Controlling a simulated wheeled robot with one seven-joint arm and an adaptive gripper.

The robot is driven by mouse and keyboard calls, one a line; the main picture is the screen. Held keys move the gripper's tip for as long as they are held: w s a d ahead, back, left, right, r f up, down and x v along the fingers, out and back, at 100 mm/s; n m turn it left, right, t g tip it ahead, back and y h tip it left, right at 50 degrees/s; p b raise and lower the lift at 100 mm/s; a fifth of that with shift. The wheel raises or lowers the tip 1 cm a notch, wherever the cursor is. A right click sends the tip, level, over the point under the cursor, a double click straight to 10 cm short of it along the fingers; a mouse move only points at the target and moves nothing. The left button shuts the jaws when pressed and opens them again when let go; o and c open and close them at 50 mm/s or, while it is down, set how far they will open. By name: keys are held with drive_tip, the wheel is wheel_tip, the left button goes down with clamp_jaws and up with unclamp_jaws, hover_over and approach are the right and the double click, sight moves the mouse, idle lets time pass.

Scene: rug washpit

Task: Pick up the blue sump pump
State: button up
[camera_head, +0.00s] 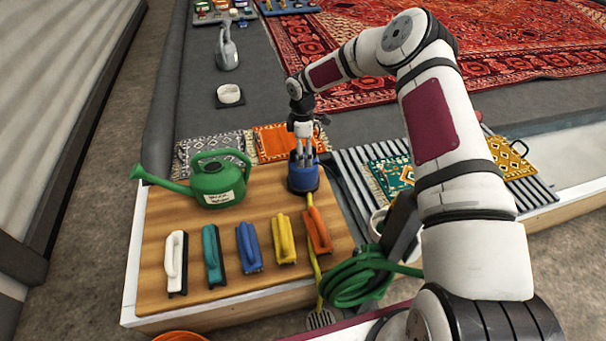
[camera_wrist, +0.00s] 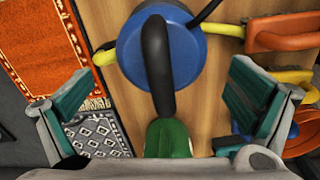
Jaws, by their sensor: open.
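The blue sump pump (camera_head: 303,178) stands upright on the wooden board, near its back right corner. In the wrist view the pump (camera_wrist: 185,50) shows from above as a round blue top with a black handle (camera_wrist: 157,60) arching over it and a dark cord at the upper right. My gripper (camera_head: 304,150) is right above the pump in the head view. In the wrist view my gripper (camera_wrist: 168,105) is open, with one teal-padded finger on each side of the pump's handle. I cannot tell whether the fingers touch the pump; nothing is gripped.
A green watering can (camera_head: 217,180) stands left of the pump. Several brushes, one of them orange (camera_head: 317,230), line the board's (camera_head: 150,245) front. A coiled green hose (camera_head: 357,278) lies to the right. Small rugs (camera_head: 279,140) lie behind.

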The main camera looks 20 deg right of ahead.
drive_tip(key=shift+s+d+f+b, duration=0.1)
drive_tip(key=shift+f+b, duration=1.05)
drive_tip(key=shift+f, duration=1.65)
drive_tip(key=shift+r, duration=0.1)
drive_tip(key=c, duration=1.8)
drive_tip(key=shift+c, duration=0.2)
drive_tip(key=shift+r, duration=0.15)
